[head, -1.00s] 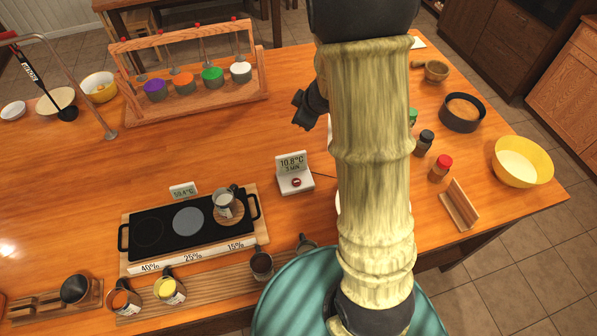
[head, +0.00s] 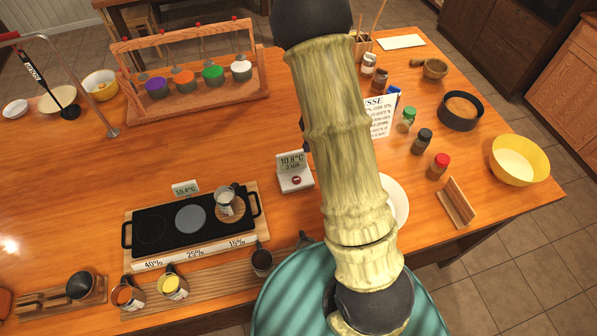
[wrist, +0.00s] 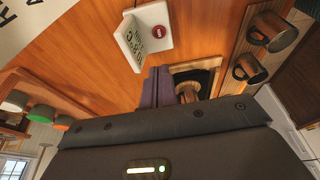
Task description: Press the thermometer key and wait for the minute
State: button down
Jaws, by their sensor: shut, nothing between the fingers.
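The white thermometer (head: 295,183) stands on the table right of the hot plate, with a small upright display reading 10.8°C and 3 MIN. Its red key (head: 296,180) is on the base in front of the display. In the wrist view the thermometer (wrist: 132,42) and its red key (wrist: 158,31) show beyond the fingers, with a gap of bare wood in the picture between them. My gripper (wrist: 158,72) is shut and empty, its fingers pressed together.
A black hot plate (head: 155,236) on a board carries a small pot (head: 226,203); a second display (head: 186,188) stands behind it. A rack of colored pots (head: 186,103) is at the back left. Spice jars (head: 422,141) and a yellow bowl (head: 520,158) are at right.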

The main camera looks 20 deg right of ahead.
aim_at(296, 179)
jog(key=x, duration=0.4)
jog(key=p+x, duration=0.1)
jog(key=x, duration=0.4)
jog(key=d+p+x, duration=0.1)
jog(key=x, duration=0.3)
jog(key=shift+f, duration=0.55)
jog(key=shift+f, duration=0.1)
